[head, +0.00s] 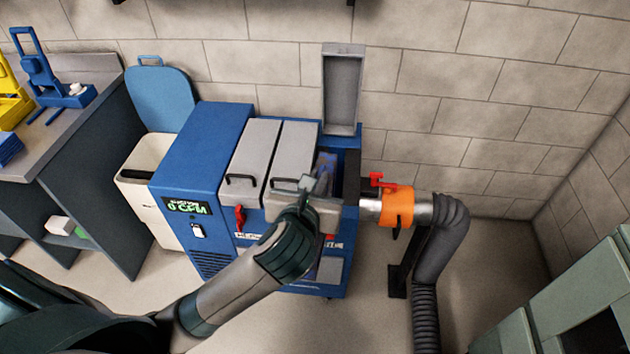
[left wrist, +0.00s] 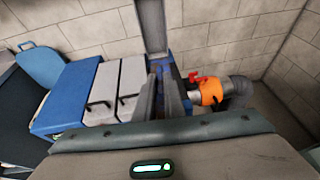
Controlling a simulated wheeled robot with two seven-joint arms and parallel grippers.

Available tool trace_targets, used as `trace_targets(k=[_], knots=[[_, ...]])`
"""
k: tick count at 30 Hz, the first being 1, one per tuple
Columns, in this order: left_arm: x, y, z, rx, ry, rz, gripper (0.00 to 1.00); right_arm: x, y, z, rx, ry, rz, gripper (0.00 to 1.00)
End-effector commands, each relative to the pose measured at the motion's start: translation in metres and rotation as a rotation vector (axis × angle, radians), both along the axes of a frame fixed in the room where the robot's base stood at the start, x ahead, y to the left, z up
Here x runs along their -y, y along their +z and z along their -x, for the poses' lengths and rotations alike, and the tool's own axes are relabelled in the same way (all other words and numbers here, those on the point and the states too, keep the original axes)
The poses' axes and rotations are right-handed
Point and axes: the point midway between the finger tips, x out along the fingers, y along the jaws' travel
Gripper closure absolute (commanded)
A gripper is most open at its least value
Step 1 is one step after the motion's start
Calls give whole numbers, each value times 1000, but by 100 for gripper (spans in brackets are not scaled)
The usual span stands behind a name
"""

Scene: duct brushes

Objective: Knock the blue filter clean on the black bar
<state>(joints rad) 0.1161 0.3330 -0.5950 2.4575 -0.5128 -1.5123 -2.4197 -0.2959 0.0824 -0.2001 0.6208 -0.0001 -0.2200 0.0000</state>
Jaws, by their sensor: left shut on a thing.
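My left gripper (head: 318,188) reaches over the open compartment of the blue machine (head: 200,150), its fingers pointing down into it. It is shut on a blue piece (head: 325,165) standing in that compartment, which looks like the blue filter. In the left wrist view the fingers of the left gripper (left wrist: 163,95) show with the blue filter (left wrist: 158,70) partly hidden behind them. A short black bar (head: 133,174) shows at the rim of the pale bin, left of the machine. My right gripper is not in view.
The compartment's grey lid (head: 342,90) stands upright, and two grey lids beside it are shut. An orange collar (head: 397,206) with a red lever joins a grey hose on the right. The pale bin (head: 150,155) has its blue lid raised. A workbench stands far left.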

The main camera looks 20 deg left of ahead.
Motion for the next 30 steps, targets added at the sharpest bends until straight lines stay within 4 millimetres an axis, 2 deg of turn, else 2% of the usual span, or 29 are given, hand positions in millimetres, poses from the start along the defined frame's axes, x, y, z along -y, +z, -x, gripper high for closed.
trace_targets(k=[1,6,11,30], knots=[[-2,-10,-2,3,-22,-7,100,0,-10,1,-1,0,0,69],[-4,-35,-4,-1,-112,-9,100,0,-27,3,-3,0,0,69],[-6,-48,-4,-8,-166,-4,100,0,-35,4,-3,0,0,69],[-6,-51,-3,-10,-185,2,100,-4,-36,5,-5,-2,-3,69]])
